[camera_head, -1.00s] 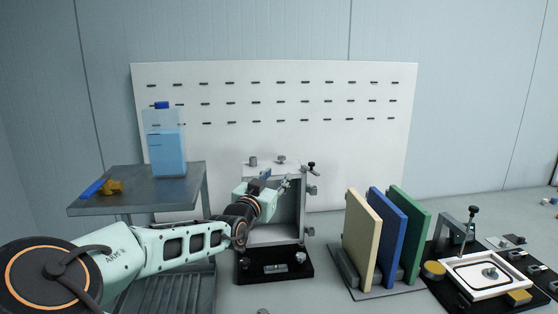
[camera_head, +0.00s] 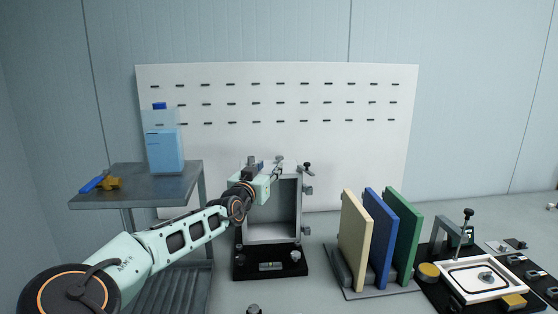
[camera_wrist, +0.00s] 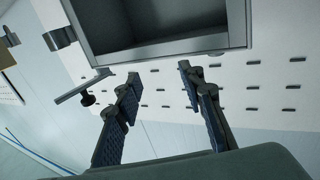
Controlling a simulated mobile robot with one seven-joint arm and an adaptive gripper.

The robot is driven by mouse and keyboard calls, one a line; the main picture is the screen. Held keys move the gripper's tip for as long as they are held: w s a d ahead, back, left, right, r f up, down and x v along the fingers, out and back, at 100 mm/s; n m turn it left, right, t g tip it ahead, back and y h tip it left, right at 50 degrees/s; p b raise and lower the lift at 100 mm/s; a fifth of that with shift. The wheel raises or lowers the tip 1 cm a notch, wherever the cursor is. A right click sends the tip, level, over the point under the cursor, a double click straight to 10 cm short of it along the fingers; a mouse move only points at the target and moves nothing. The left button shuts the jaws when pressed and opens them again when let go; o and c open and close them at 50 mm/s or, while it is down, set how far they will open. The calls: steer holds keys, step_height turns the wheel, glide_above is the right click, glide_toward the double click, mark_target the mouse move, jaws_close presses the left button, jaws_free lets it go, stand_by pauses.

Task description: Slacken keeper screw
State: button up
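The grey open-front box fixture (camera_head: 300,215) stands on a black base (camera_head: 270,272). At its top right corner is a black knob on a small stem (camera_head: 308,166), which looks like the keeper screw. In the wrist view, seen upside down, the box (camera_wrist: 165,48) fills the top, and a metal bar (camera_wrist: 85,88) with a dark knob (camera_wrist: 87,99) sticks out beside its corner. My gripper (camera_wrist: 160,77) is open and empty, its fingers apart near the box's top edge, to one side of the knob. It also shows in the head view (camera_head: 278,164), left of the knob and apart from it.
A white slotted panel (camera_head: 340,140) stands behind. A grey stand (camera_head: 140,190) at left holds a blue bottle (camera_head: 165,145) and a blue-handled tool (camera_head: 95,183). Upright cream, blue and green boards (camera_head: 378,235) and a white tray fixture (camera_head: 455,270) stand to the right.

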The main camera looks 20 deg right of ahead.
mark_target(280, 158)
steer(key=x, duration=0.8)
steer(key=shift+w+d, duration=0.2)
steer(key=shift+d, duration=0.05)
jaws_close()
steer(key=shift+s+d+n+t+y+b, duration=0.2)
steer(key=shift+n+t+y+b, duration=0.5)
steer(key=shift+y+b, duration=0.5)
steer(key=shift+s+d+n+t+y+b, duration=0.15)
steer(key=shift+n+t+y+b, duration=0.6)
steer(key=shift+b, duration=0.75)
steer(key=shift+d+n+y, duration=0.1)
steer(key=shift+n+y, duration=0.15)
steer(key=shift+y, duration=0.1)
steer(key=shift+d+r+n+t+y+b, duration=0.15)
steer(key=shift+n+t+y+b, duration=0.25)
steer(key=shift+n+y, duration=0.6)
steer(key=shift+n+y+p, duration=0.4)
steer(key=shift+y+p, duration=0.05)
steer(key=shift+y, duration=0.65)
